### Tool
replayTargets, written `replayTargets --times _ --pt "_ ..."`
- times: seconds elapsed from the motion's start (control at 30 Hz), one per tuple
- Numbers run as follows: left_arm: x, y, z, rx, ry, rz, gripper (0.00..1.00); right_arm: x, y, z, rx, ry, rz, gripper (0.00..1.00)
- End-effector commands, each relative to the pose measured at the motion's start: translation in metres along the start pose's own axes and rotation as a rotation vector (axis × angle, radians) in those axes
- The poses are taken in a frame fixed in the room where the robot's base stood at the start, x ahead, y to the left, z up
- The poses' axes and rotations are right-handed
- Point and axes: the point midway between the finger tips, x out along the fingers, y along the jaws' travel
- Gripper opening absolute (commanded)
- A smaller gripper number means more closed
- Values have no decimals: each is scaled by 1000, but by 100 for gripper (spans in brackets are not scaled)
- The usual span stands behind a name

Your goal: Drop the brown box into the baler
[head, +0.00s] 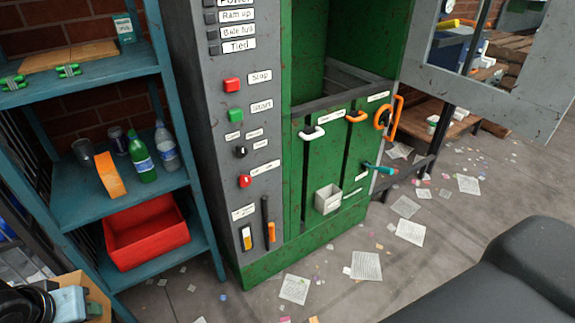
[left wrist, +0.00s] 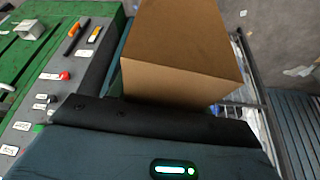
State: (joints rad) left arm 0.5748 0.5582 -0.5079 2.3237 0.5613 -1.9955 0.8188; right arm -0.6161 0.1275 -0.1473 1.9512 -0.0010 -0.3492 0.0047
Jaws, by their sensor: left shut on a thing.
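The brown box (left wrist: 185,70) fills the upper middle of the left wrist view, a plain cardboard box. My left gripper (left wrist: 160,115) is shut on it. In the head view, the left gripper (head: 68,302) is at the bottom left corner, in front of the shelf, with only a small brown part of the box (head: 99,308) showing. The baler (head: 325,160) is a green and grey machine in the middle of the head view; its upper chamber is open above a dark sill. The box is to the left of the baler and apart from it. My right gripper is not in view.
A blue shelf (head: 95,78) with bottles and a red bin (head: 146,232) stands left of the baler. The grey control panel (head: 238,130) has buttons and levers. A grey door (head: 490,95) with a window is swung out at right. Paper scraps litter the floor.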

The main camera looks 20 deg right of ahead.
Motion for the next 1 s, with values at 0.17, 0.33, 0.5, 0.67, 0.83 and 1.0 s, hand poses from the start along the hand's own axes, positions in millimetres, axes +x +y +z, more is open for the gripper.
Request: replayTargets --times 0.17,0.33,0.5,0.67,0.83,1.0 --pt "0 0 0 0 0 0 28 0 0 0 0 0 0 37" --pt "0 0 0 0 0 0 28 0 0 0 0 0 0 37" --pt "2 0 1 -1 -2 1 28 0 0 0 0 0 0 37" --pt "25 1 15 -10 -11 6 28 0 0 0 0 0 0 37" --pt "67 2 45 -18 -14 8 28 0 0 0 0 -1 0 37" --pt "98 0 73 -11 -9 4 28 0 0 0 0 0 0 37"
